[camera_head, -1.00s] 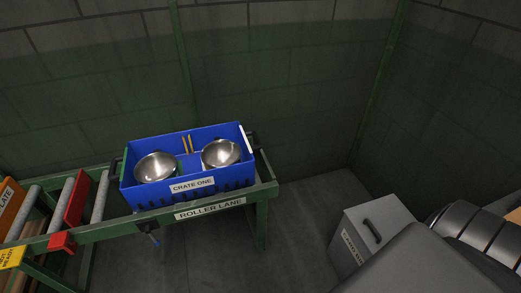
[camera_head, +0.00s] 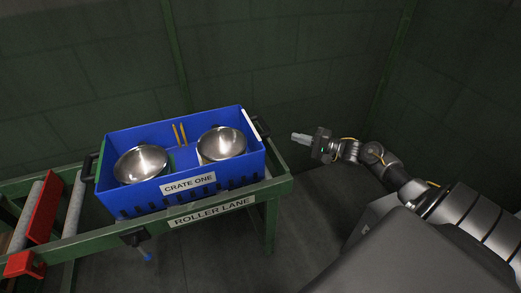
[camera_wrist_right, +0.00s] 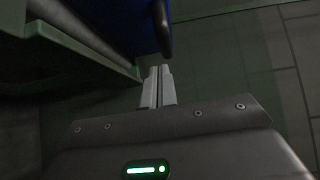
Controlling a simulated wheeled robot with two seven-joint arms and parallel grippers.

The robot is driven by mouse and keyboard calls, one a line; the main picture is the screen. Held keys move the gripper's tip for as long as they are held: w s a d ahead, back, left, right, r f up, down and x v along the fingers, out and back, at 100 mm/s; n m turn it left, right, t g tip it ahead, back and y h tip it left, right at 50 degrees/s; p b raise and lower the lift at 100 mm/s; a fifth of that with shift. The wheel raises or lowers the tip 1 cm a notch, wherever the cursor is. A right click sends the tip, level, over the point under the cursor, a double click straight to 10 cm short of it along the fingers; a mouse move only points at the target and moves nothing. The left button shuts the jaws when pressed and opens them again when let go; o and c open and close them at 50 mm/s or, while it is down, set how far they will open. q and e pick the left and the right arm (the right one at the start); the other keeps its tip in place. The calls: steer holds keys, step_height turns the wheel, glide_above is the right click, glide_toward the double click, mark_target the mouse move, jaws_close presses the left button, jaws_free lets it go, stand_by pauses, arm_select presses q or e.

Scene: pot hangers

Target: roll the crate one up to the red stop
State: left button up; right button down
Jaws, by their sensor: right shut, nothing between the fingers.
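Crate one (camera_head: 215,186) is a blue crate labelled CRATE ONE, standing upright on the right end of the green roller lane (camera_head: 160,232). It has a dark handle at each end. The red stop (camera_head: 44,207) stands across the lane to the left, with a gap and a bare roller between it and the crate. My right gripper (camera_head: 296,137) is shut and empty, to the right of the crate's right handle (camera_head: 261,127) and apart from it. In the right wrist view its closed fingers (camera_wrist_right: 158,86) show below the dark handle (camera_wrist_right: 162,28). My left gripper is not in view.
A dark clamp with a blue-tipped part (camera_head: 137,240) hangs on the lane's front rail. Walls stand close behind. Floor to the lane's right is clear.

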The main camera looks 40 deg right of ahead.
mark_target(262, 138)
steer(key=x, duration=0.4)
steer(key=a+f+b+x, duration=0.1)
steer(key=x, duration=0.3)
steer(key=s+a+f+b+x, duration=0.1)
steer(key=x, duration=0.4)
steer(key=shift+s+f, duration=0.1)
steer(key=shift+s, duration=0.05)
steer(key=shift+a, duration=0.3)
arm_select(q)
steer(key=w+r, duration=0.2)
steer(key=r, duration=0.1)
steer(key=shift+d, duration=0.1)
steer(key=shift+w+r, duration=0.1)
